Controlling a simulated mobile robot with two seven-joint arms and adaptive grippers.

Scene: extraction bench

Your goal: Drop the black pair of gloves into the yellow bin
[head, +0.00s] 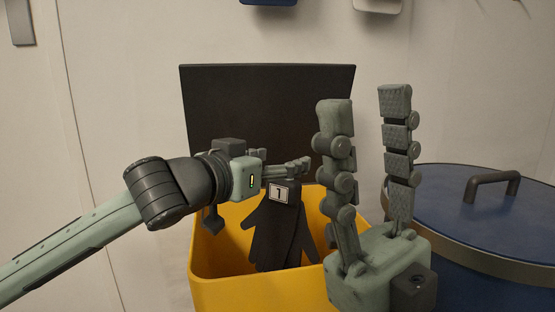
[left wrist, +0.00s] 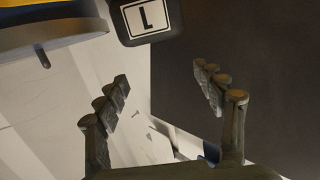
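The black pair of gloves (head: 268,232) hangs upright, fingers down, within the opening of the yellow bin (head: 245,292), with a white tag on its cuff. My left gripper (head: 284,164) is just above the cuff. In the left wrist view its fingers (left wrist: 161,74) are spread, with nothing between them. I cannot tell whether a finger touches the cuff. The bin's floor is hidden. My right gripper (head: 366,95) is open and empty, fingers up, in front of the bin's right side.
The bin's black lid (head: 265,95) stands upright behind it. A blue drum (head: 480,225) with a dark handle (head: 492,184) stands to the right.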

